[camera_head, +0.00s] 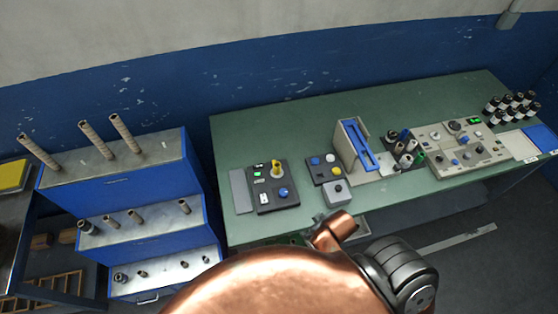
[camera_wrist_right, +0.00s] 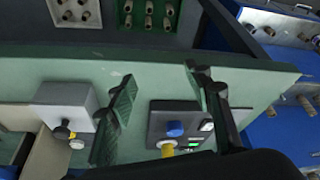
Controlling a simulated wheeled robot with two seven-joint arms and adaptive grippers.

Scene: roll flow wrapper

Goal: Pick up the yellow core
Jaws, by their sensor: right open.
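The yellow core (camera_head: 276,168) stands upright on a dark control panel (camera_head: 264,205) at the front left of the green table in the head view. In the right wrist view only part of the yellow core (camera_wrist_right: 167,153) shows, at the bottom and partly cut off by my gripper's dark body. My right gripper (camera_wrist_right: 162,92) is open with its two green-padded fingers wide apart. Nothing is between its fingertips but the view of the table edge; the core lies nearer the palm in the picture. My left gripper is not in view.
The green table (camera_head: 300,112) also carries a blue-fronted upright unit (camera_head: 357,145), a small grey button box (camera_head: 337,193) and a beige console (camera_head: 462,148). A blue stepped rack (camera_head: 128,190) with several brown cores stands to the left. My copper arm covers the bottom middle.

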